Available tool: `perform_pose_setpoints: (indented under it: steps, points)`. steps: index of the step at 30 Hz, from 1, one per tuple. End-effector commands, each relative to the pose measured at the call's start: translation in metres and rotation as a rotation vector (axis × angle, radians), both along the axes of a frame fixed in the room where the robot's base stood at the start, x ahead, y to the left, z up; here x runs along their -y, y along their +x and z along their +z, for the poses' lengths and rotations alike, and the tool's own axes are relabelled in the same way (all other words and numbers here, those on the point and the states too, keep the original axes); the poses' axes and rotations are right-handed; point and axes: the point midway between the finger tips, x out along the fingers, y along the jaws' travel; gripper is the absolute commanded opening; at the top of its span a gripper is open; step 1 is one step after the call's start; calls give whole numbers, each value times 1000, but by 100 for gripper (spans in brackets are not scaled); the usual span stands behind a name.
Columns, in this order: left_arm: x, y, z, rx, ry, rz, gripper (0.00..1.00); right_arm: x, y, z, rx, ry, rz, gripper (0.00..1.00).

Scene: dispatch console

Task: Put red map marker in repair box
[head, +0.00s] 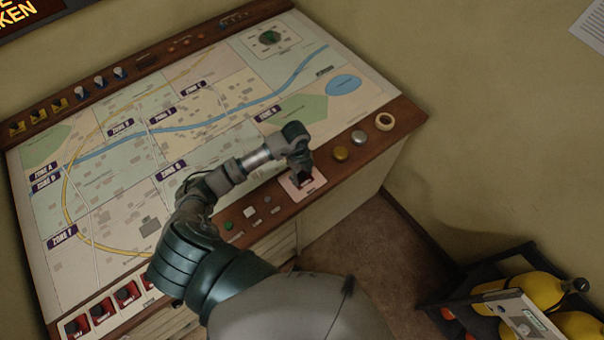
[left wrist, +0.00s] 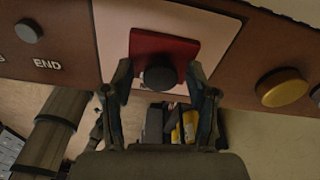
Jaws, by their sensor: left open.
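My left gripper (head: 301,168) is over the front edge of the map console. In the left wrist view, the left gripper (left wrist: 160,82) is open, with its fingers on either side of a dark round knob on a red square base (left wrist: 181,47). The red piece sits on a white plate (left wrist: 112,28), which also shows in the head view (head: 318,185). I cannot tell whether this piece is the red map marker. A dark open container (head: 455,302) stands at the lower right; I cannot tell whether it is the repair box. My right gripper is not in view.
The map console (head: 110,180) fills the left and middle. Several red switches (head: 100,312) line its near left edge. A yellow button (head: 341,153), a grey button (head: 358,137) and a tape-like ring (head: 385,121) lie right of the gripper. Yellow cylinders (head: 540,288) occupy the container.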

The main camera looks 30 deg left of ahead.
Motion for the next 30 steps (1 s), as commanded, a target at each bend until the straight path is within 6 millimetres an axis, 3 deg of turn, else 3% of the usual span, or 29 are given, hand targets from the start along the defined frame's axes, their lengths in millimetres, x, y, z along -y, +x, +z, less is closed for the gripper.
perform_pose_setpoints:
  steps: [5, 18, 23, 30]
  points:
    - [-2, 1, 16, 3, 0, 0, 58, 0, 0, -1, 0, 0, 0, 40]
    - [-12, 4, 105, 3, 1, 0, 58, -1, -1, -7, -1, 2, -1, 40]
    - [-13, 4, 118, 1, 0, 0, 58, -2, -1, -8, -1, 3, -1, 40]
    - [-13, 3, 120, 0, 0, 1, 58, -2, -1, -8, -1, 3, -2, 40]
